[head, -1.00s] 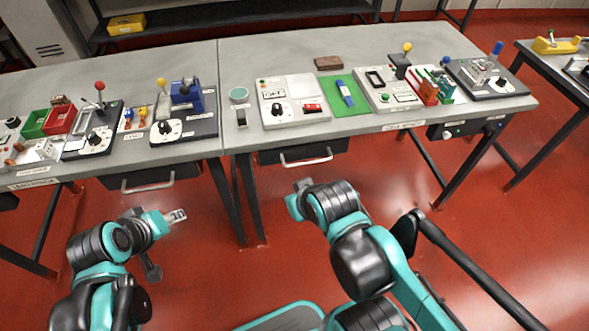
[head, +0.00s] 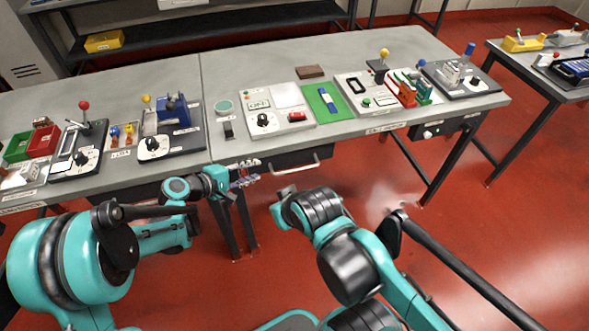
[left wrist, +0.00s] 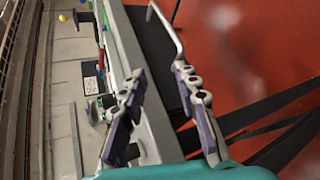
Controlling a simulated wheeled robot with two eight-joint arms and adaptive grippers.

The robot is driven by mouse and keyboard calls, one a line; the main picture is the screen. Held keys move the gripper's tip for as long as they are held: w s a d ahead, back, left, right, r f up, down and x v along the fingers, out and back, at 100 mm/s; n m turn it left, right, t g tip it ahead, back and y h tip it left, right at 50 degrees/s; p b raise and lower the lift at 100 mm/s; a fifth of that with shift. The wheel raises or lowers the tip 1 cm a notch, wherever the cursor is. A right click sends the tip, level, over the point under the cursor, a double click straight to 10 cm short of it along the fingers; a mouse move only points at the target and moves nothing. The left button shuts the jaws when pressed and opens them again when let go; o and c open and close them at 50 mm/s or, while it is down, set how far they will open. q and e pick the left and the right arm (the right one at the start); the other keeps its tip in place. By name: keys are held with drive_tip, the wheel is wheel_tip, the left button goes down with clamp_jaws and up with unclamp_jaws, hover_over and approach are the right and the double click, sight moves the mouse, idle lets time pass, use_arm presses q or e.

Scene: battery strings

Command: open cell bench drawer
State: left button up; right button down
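A dark drawer (head: 289,158) with a silver bar handle (head: 296,169) sits under the front edge of the middle bench and looks shut. I cannot read which bench is the cell bench. My left gripper (head: 245,173) is just left of this handle, apart from it, with its fingers spread and nothing between them. In the left wrist view the fingers (left wrist: 163,112) are wide apart, and the handle (left wrist: 168,30) shows beyond them. My right gripper (head: 283,194) is below the drawer front, mostly hidden by its own wrist.
The middle bench top (head: 230,80) carries panels, a green mat (head: 323,101) and levers. The left bench has another drawer, mostly covered by my left arm. Dark bench legs (head: 226,225) stand close below my left gripper.

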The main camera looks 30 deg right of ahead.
sight(295, 170)
use_arm(q)
drive_tip(key=d+f+h, duration=0.1)
drive_tip(key=d+f, duration=0.1)
drive_tip(key=d, duration=0.2)
drive_tip(key=d+f+n+g+h+b, duration=0.1)
drive_tip(key=d+f, duration=0.2)
drive_tip(key=d, duration=0.2)
drive_tip(key=s+d+f+h+b, duration=0.1)
drive_tip(key=d+f, duration=0.1)
drive_tip(key=d, duration=0.2)
drive_tip(key=shift+s+d+f+g, duration=0.1)
drive_tip(key=shift+d+f+g, duration=0.2)
drive_tip(key=shift+g, duration=0.1)
drive_tip(key=shift+d, duration=0.5)
drive_tip(key=shift+c, duration=0.4)
clamp_jaws()
